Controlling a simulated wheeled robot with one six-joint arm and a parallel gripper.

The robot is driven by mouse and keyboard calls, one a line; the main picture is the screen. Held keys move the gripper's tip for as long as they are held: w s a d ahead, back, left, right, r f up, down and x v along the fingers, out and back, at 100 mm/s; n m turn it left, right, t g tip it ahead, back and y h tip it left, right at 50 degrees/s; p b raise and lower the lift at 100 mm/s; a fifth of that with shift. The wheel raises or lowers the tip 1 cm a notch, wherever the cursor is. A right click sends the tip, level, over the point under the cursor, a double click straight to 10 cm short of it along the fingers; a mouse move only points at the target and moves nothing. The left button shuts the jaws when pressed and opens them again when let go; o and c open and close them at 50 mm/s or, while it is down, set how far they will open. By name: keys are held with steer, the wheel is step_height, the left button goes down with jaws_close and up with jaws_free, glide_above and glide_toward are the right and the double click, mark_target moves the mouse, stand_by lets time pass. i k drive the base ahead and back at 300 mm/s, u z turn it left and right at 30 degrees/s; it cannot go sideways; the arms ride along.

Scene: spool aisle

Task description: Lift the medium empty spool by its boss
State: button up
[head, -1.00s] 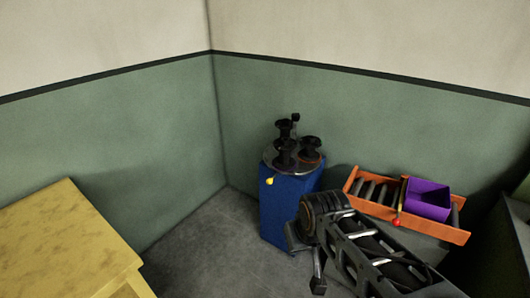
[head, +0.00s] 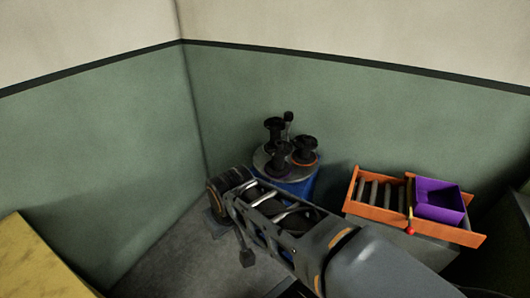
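Three dark spools stand upright on a round grey turntable (head: 262,160) on top of a blue pedestal (head: 305,188). One spool (head: 274,130) is at the back left, one (head: 304,149) at the right with an orange ring at its base, and one (head: 278,161) at the front with purple at its base. They look close in size, so I cannot tell which is the medium one. My arm crosses in front of the pedestal and hides much of it. My gripper's fingers cannot be made out; the end of my arm is hidden behind its own links.
A dark post with a knob (head: 289,116) rises behind the spools. At the right, an orange roller tray (head: 352,190) holds a purple bin (head: 438,203) and has a red-tipped lever (head: 410,230). A yellow table (head: 35,265) is at the lower left. Grey floor shows between.

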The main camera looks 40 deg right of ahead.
mark_target(278, 149)
steer(key=z, duration=0.5)
steer(key=i, duration=0.95)
steer(key=z, duration=0.7)
